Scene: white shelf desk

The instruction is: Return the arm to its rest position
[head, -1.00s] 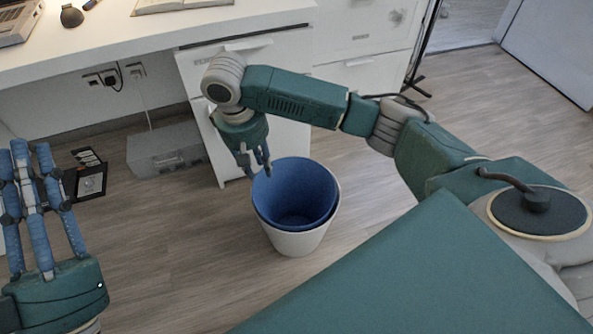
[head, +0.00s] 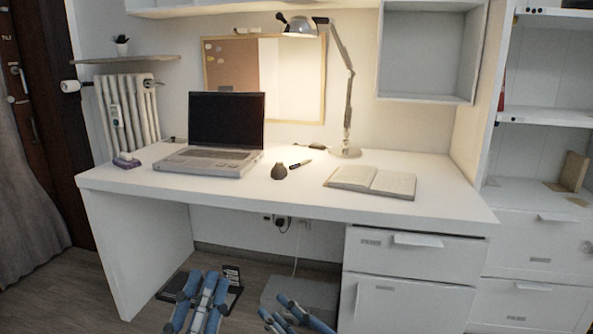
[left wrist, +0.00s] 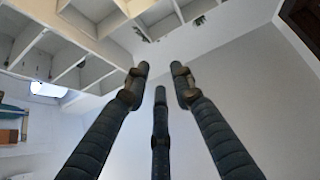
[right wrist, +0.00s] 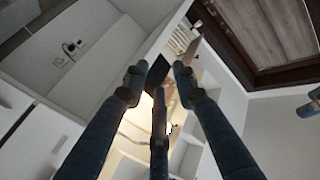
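My left gripper (head: 209,279) is at the bottom of the head view, fingers pointing up, in front of the desk. In the left wrist view its three blue fingers (left wrist: 160,85) are spread with nothing between them. My right gripper (head: 282,306) is just to its right at the bottom edge of the head view, only its fingers showing. In the right wrist view its fingers (right wrist: 160,78) are also apart and empty. Most of both arms is out of the head view.
The white desk (head: 300,198) holds a laptop (head: 215,140), an open book (head: 370,182), a pen (head: 300,164), a dark small object (head: 279,171) and a lamp (head: 345,152). Drawers (head: 412,270) stand below right. A grey box (head: 300,292) and dark frame (head: 232,292) are under the desk.

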